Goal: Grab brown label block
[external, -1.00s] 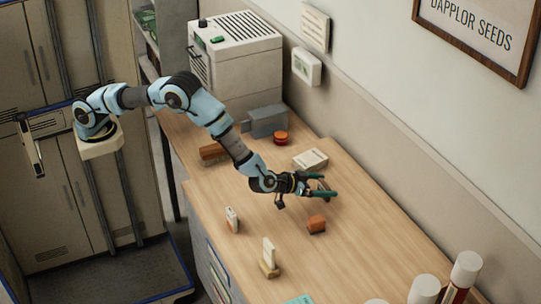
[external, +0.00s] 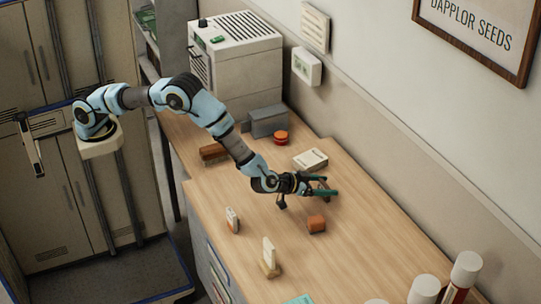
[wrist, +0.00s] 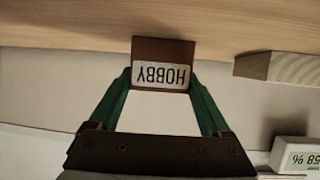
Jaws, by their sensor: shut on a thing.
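A brown block with a white label reading HOBBY (wrist: 162,66) shows upside down in the wrist view, between the tips of my green fingers. My gripper (wrist: 161,82) is shut on it, one finger at each side. In the external view my gripper (external: 328,187) reaches low over the wooden desk, pointing toward the wall. There the block is mostly hidden by the fingers. I cannot tell whether it touches the desk.
An orange-brown block (external: 316,224) lies on the desk just in front of my gripper. A pale labelled block (external: 310,159) lies behind it. A round red-orange thing (external: 281,138), a grey box (external: 268,121) and several small blocks stand elsewhere.

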